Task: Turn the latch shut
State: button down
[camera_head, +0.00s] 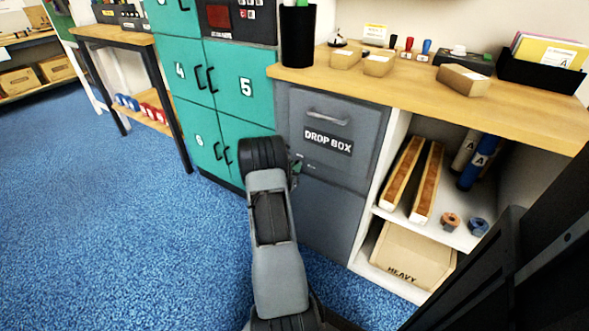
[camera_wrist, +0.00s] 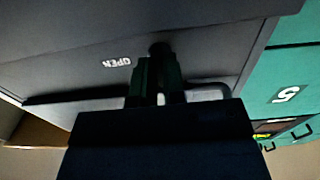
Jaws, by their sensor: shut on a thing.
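The grey drop box (camera_head: 341,118) is built in under the wooden counter, with a handle at the top of its front and a "DROP BOX" label. My gripper (camera_head: 296,168) is at the left part of its front, mostly hidden behind my arm. In the wrist view my gripper (camera_wrist: 158,78) is shut, with its fingers against the dark latch (camera_wrist: 158,48) on the grey panel. Only a small dark part of the latch shows beyond the fingertips. The word "OPEN" (camera_wrist: 115,62) is printed beside it. The latch's exact angle cannot be told.
Teal lockers (camera_head: 237,85) with black handles stand directly left of the drop box. An open shelf (camera_head: 446,232) with long cartons, rolls and a box marked "HEAVY" is to the right. The counter (camera_head: 420,82) above holds small boxes and stamps. Blue floor (camera_head: 110,215) is clear at left.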

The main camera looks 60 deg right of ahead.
jog(key=c, duration=1.2)
grip_release()
jog(key=shift+a, duration=0.1)
jog(key=a+p, duration=0.3)
jog(key=a, duration=1)
jog(key=shift+a, duration=0.35)
